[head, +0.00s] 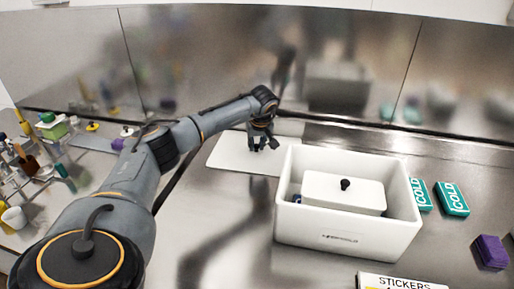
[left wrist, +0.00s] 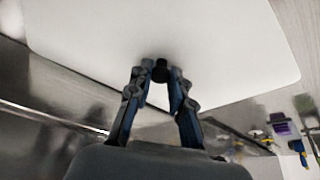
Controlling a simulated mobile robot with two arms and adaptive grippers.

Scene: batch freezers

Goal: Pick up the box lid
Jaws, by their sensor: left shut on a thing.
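The box lid (head: 232,150) is a flat white panel lying behind and left of the white box in the head view. It fills the upper part of the left wrist view (left wrist: 210,35). My left gripper (head: 259,148) is over the lid's right part, pointing down. In the left wrist view its two fingertips (left wrist: 161,72) are shut on the lid's small black knob (left wrist: 160,64). I cannot tell whether the lid is clear of the counter. The white open box (head: 345,236) stands to the right, with a smaller white lidded container (head: 325,190) inside. My right gripper is not in view.
Teal COLD packs (head: 453,199) lie right of the box, and a purple block (head: 490,252) lies at the far right. A STICKERS sheet (head: 395,282) is in front. Bottles and tools crowd the far left.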

